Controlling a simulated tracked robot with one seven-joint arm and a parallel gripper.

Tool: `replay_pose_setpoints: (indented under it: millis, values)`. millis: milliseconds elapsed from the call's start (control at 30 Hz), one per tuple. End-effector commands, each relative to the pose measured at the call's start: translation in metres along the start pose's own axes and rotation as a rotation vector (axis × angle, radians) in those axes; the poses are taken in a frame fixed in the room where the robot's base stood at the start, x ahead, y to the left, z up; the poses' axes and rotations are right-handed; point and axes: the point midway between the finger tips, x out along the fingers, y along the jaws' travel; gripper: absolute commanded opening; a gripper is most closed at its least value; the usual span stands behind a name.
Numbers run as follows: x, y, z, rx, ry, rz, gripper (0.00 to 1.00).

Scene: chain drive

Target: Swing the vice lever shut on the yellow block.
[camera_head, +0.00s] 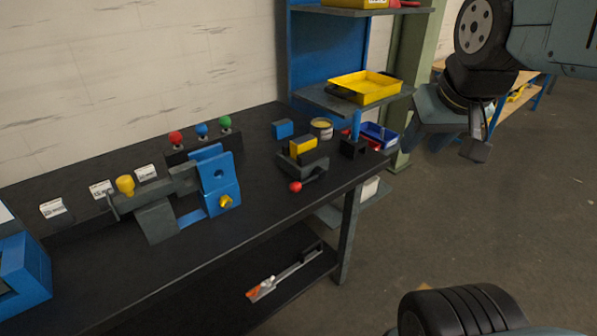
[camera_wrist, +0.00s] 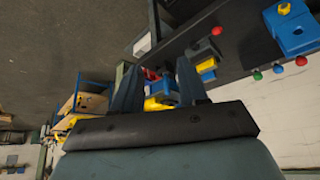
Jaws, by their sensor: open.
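The yellow block (camera_head: 303,145) sits in the dark vice (camera_head: 305,162) on the black bench. The vice lever ends in a red ball knob (camera_head: 295,187) at the vice's front, toward the bench edge. My gripper (camera_head: 476,150) hangs in the air to the right of the bench, well apart from the vice. In the wrist view its two fingers (camera_wrist: 158,90) are spread with nothing held between them. The wrist view also shows a small yellow block (camera_wrist: 206,66) and a red knob (camera_wrist: 217,31) beyond the fingers. Whether the block touches both jaws cannot be told.
A blue block (camera_head: 283,129) and a round tin (camera_head: 321,128) stand behind the vice. A blue fixture (camera_head: 217,185) and coloured knobs stand left of it. A shelf with a yellow tray (camera_head: 366,86) rises behind the bench's right end. Floor right of the bench is clear.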

Motion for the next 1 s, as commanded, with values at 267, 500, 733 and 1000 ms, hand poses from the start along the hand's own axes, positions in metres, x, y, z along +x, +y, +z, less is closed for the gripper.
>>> replay_pose_setpoints:
  millis: [267,500,733,1000]
  values:
    - [0.0,0.0,0.0,0.0,0.0,0.0,0.48]
    - [0.014,-0.012,-0.019,0.033,-0.035,-0.037,0.48]
    - [0.051,-0.037,-0.058,0.129,-0.111,-0.108,0.48]
    - [0.108,-0.07,-0.098,0.256,-0.212,-0.166,0.48]
